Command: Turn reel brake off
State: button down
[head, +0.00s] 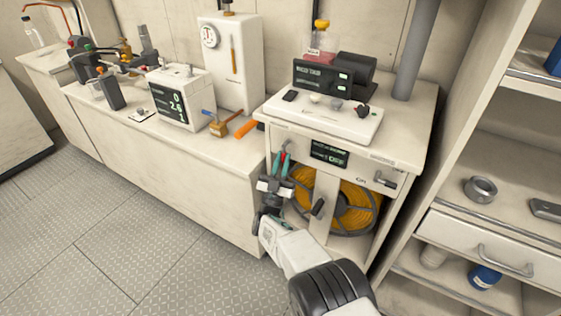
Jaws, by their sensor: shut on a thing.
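The reel (349,208), wound with orange-yellow line, sits in the open front of a white cabinet (402,146). A black handle (318,208) shows in front of it. A small display (329,154) on the front panel above appears to read OFF. A grey lever (385,180) sticks out at the panel's right end. My gripper (281,161) is upright at the panel's left end, beside the reel opening. It is shut on a small part there, likely the reel brake, with a reddish bit between the teal fingers. The fingers mostly hide this part.
A white device (316,117) with a dark screen stands on the cabinet. The lower counter (150,137) at left holds a display box (181,96), a brass hammer-like tool (221,126) and an orange handle (246,129). Shelves (509,196) stand close at right. The floor (100,240) at left is clear.

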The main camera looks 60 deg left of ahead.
jog(key=c, duration=1.4)
grip_release()
jog(key=shift+a, duration=0.1)
jog(key=v, duration=0.8)
jog(key=shift+r, duration=0.1)
